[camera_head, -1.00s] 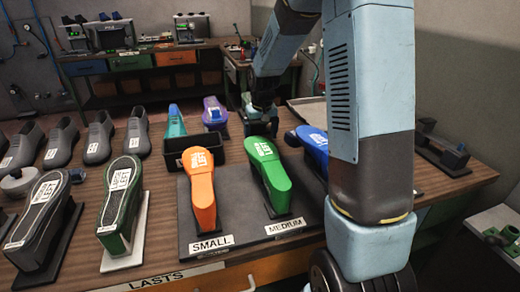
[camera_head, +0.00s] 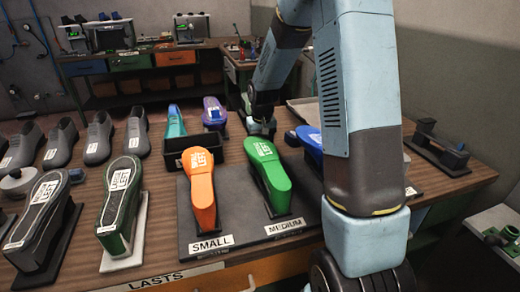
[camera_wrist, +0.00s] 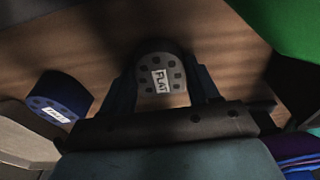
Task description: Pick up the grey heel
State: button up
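The grey heel (camera_wrist: 162,76), a rounded block with a white "FLAT" label and dark spots on top, stands on the wooden bench in the wrist view. My gripper (camera_wrist: 163,90) is around it, with one dark finger on each side. The fingers look spread, and I cannot tell whether either touches the heel. In the head view my gripper (camera_head: 262,125) is low over the bench, behind the green last, and mostly covers the heel.
A blue heel (camera_wrist: 59,110) stands close to the left finger in the wrist view. The orange last (camera_head: 201,185), green last (camera_head: 270,175) and a black bin (camera_head: 190,158) are nearby. A purple last (camera_head: 214,111) stands to the gripper's left.

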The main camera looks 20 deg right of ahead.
jog(key=c, duration=0.6)
jog(key=shift+r, duration=0.1)
